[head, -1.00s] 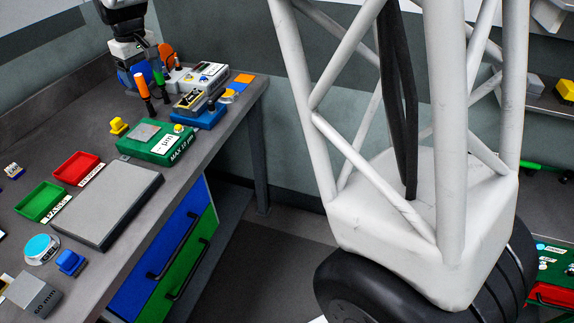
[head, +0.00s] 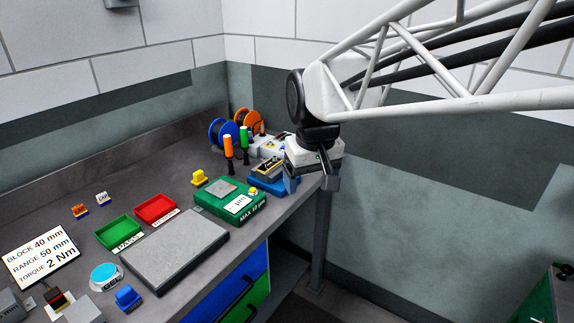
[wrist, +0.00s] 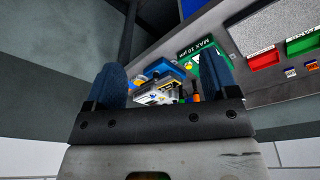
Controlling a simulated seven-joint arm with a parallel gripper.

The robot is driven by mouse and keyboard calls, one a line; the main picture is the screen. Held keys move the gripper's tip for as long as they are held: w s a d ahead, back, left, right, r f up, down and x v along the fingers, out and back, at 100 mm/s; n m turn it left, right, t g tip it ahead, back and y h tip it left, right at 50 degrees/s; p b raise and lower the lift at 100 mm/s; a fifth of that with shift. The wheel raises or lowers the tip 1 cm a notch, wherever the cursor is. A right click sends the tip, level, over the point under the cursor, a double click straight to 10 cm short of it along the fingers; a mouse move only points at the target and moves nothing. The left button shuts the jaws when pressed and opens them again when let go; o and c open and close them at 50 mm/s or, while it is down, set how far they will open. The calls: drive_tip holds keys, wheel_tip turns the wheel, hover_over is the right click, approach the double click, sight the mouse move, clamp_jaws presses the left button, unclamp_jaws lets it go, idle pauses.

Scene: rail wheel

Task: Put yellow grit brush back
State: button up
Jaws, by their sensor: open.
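My gripper (head: 311,186) is at the far right end of the bench in the head view, well to the right of the yellow piece. In the wrist view my gripper (wrist: 164,80) has its two blue-padded fingers wide apart, with nothing between them. The yellow piece cannot be made out in the wrist view.
The green MAX 10 µm box (head: 215,205), red tray (head: 157,208), green tray (head: 118,232), grey plate (head: 160,255) and blue gripped block (head: 128,298) stand on the bench. Orange- and green-handled tools (head: 228,147), a blue stand (head: 268,183) and spools (head: 222,133) crowd its far end.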

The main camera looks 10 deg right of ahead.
drive_tip(key=s+d+f+m, duration=0.1)
drive_tip(key=s+d+f, duration=0.1)
drive_tip(key=s, duration=0.6)
drive_tip(key=s+d+f+m, duration=0.1)
drive_tip(key=s+d+f, duration=0.1)
drive_tip(key=s, duration=0.6)
drive_tip(key=shift+d+f+t, duration=0.15)
drive_tip(key=shift+f+t, duration=0.15)
drive_tip(key=shift+f, duration=0.55)
